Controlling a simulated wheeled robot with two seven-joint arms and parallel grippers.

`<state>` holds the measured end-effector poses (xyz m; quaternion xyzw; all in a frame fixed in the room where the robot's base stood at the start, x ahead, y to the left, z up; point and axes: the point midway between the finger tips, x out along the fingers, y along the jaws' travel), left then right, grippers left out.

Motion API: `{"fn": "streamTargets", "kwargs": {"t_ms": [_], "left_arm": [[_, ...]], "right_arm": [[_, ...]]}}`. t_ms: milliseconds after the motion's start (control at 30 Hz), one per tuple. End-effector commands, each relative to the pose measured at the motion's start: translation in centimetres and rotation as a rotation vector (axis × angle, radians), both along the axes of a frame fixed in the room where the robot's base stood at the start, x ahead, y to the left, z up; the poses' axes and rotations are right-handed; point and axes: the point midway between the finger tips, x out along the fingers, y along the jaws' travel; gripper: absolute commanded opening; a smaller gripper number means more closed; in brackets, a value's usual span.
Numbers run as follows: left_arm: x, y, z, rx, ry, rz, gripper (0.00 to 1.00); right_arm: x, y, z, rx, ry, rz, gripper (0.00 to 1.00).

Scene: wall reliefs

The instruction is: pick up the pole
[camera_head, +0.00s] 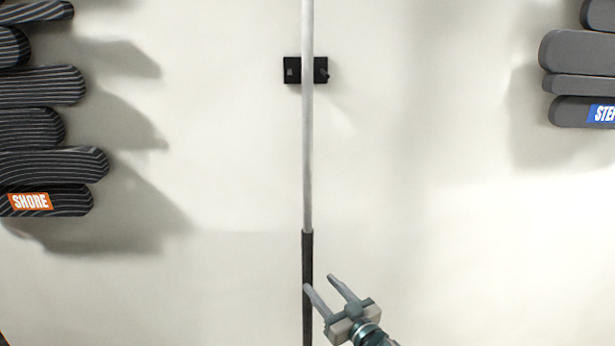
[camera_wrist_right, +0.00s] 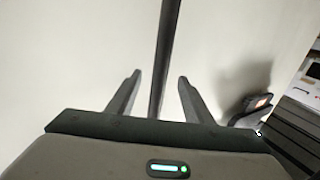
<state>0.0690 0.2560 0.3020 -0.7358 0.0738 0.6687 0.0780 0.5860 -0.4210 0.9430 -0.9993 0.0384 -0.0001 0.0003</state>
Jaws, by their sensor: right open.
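The pole (camera_head: 308,150) stands upright against the pale wall, light grey above with a dark grip section below. In the right wrist view the dark part of the pole (camera_wrist_right: 162,65) runs between my two fingers. My right gripper (camera_head: 326,283) is open beside the dark section, its left fingertip overlapping the pole in the head view. The right gripper also shows in the wrist view (camera_wrist_right: 159,78), with nothing clamped. The pole's top and bottom ends lie outside the head view. My left gripper is not in view.
A black wall bracket (camera_head: 292,70) sits at the pole's upper part. Striped dark relief slabs with an orange SHORE label (camera_head: 30,201) stick out at the left. Grey slabs (camera_head: 580,52) with a blue label (camera_head: 601,114) stick out at the right. The wall between is clear.

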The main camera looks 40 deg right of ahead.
Motion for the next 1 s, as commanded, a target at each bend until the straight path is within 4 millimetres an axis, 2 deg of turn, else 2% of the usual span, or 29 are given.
{"fn": "streamTargets", "kwargs": {"t_ms": [33, 100, 233, 733, 1000], "left_arm": [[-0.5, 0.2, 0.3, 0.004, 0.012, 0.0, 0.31], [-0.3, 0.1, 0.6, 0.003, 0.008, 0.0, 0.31], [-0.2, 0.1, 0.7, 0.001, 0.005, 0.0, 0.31], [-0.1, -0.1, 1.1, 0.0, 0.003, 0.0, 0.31], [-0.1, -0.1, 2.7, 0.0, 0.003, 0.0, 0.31]], "right_arm": [[0.8, -0.1, 0.3, -0.001, -0.002, 0.0, 0.47], [1.7, -0.2, 0.3, -0.002, -0.002, -0.001, 0.47], [2.6, -0.2, 0.1, -0.001, 0.0, 0.0, 0.47], [3.3, -0.3, 0.2, 0.0, 0.0, -0.001, 0.47], [6.3, -0.3, 0.6, -0.001, 0.0, -0.002, 0.47]]}}
